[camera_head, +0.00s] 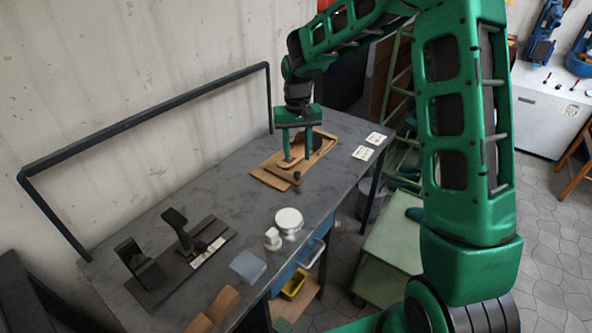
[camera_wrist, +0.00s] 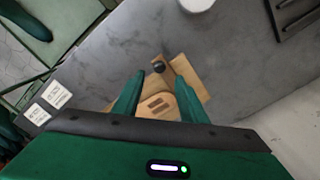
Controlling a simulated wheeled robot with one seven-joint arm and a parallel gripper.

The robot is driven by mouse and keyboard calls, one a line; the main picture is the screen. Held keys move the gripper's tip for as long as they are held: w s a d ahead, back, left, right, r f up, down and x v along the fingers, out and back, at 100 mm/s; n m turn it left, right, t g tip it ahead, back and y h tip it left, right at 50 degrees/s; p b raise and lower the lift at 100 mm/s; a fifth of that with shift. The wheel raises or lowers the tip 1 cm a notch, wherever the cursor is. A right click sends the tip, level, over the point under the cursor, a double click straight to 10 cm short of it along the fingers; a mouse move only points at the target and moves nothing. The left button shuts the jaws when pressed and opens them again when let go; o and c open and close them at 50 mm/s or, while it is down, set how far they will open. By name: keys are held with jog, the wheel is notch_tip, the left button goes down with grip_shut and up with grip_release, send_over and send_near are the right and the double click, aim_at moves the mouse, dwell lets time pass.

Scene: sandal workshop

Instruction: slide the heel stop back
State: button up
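A wooden jig board (camera_head: 268,181) lies on the grey bench under my gripper. A pale sole-shaped piece with slots (camera_wrist: 158,104) lies on it. A short wooden crossbar (camera_head: 281,174) with a dark knob (camera_head: 297,177) sits at its near end; it looks like the heel stop. The knob also shows in the wrist view (camera_wrist: 158,67). My gripper (camera_head: 297,158) points down over the board, its two green fingers apart. In the wrist view, the gripper (camera_wrist: 159,82) has nothing between its fingers; the knob lies just beyond the fingertips. I cannot tell whether the fingers touch the jig.
A black fixture (camera_head: 205,228) with uprights stands at the bench's left. A white round container (camera_head: 288,220) and small white block (camera_head: 272,239) stand near the front edge. Two white cards (camera_head: 370,146) lie right of the board. A dark rail (camera_head: 150,115) runs along the wall.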

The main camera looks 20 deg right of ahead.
aim_at(297, 172)
notch_tip(297, 172, down, 7)
jog(key=shift+r, duration=0.1)
jog(key=shift+c, duration=0.4)
grip_shut()
